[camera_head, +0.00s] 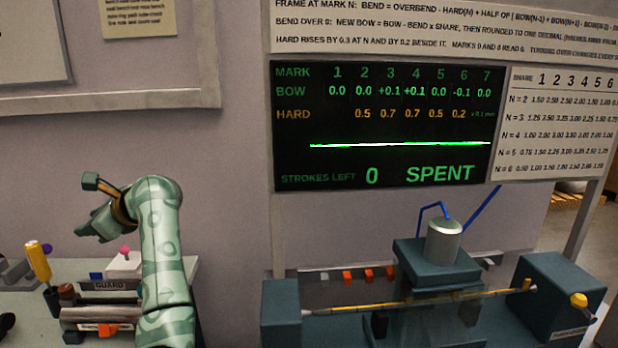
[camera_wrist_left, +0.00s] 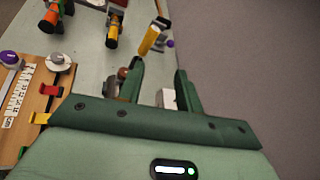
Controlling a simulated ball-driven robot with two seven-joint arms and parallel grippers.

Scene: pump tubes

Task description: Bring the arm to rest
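My left arm, pale green, rises at the left of the head view and bends over to the left. The fingers of my left gripper (camera_wrist_left: 160,82) show clearly in the wrist view. They stand apart with nothing held between them, above the bench. A yellow-handled tool (camera_head: 38,261) stands upright on the bench below and left of my arm in the head view. It also shows beyond the fingertips in the wrist view (camera_wrist_left: 153,36). My right gripper is in neither view.
A press (camera_head: 440,245) with a silver cylinder and a long thin yellow tube (camera_head: 400,304) stands at the right. The display board (camera_head: 385,125) behind reads strokes left 0, SPENT. A GUARD-labelled fixture (camera_head: 113,284) sits under my arm. A wooden board (camera_wrist_left: 30,95) lies at left in the wrist view.

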